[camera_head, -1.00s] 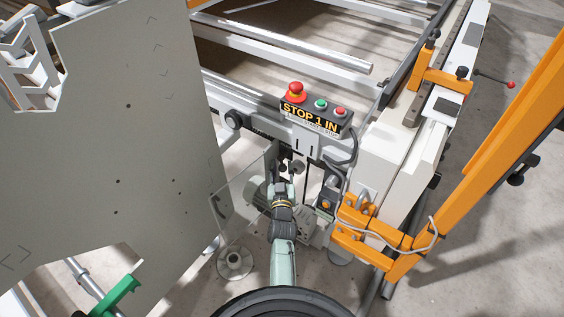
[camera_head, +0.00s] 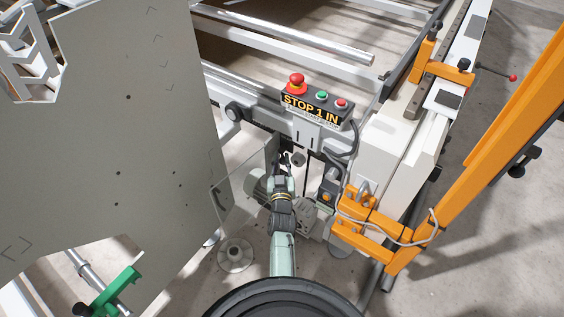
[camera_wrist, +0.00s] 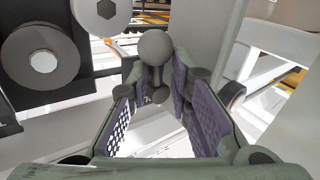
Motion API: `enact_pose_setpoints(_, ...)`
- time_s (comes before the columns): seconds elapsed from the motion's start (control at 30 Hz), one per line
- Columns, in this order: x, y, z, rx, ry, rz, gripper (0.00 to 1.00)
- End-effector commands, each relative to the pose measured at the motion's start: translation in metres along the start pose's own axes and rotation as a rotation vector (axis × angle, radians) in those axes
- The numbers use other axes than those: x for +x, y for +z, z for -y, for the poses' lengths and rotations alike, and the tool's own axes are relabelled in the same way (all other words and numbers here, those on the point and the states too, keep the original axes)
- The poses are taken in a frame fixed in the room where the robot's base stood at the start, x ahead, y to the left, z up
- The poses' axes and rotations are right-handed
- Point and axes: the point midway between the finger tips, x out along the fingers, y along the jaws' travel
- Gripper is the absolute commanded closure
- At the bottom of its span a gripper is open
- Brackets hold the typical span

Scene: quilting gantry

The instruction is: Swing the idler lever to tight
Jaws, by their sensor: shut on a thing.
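The idler lever shows in the wrist view as a grey ball knob (camera_wrist: 155,47) on a short dark stem. My gripper (camera_wrist: 160,88) is shut on it, with one purple-padded finger on each side of the stem. The ball stands out beyond the fingertips. In the head view my gripper (camera_head: 287,163) reaches in below the control box, beside the clear guard panel. The lever is mostly hidden there by my arm and gripper. I cannot read any tight mark in these frames.
The control box (camera_head: 318,109) with a red stop button sits just above my gripper. A large grey panel (camera_head: 120,140) stands at left. Orange bracket arms (camera_head: 375,228) stand close at right. A dark roller (camera_wrist: 42,55) is at upper left in the wrist view.

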Motion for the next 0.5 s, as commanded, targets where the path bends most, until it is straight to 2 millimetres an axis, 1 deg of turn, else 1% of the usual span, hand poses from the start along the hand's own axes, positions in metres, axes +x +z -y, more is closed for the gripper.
enact_pose_setpoints(0.03,0.0009,0.0063,-0.003,0.014,0.009,-0.013,1.0)
enact_pose_setpoints(0.1,0.0015,0.0079,-0.003,0.042,0.013,-0.033,1.0)
enact_pose_setpoints(0.3,0.0028,0.0058,-0.0023,0.11,0.019,-0.076,1.0)
enact_pose_setpoints(0.5,0.0027,0.0036,-0.0035,0.119,0.022,-0.08,1.0)
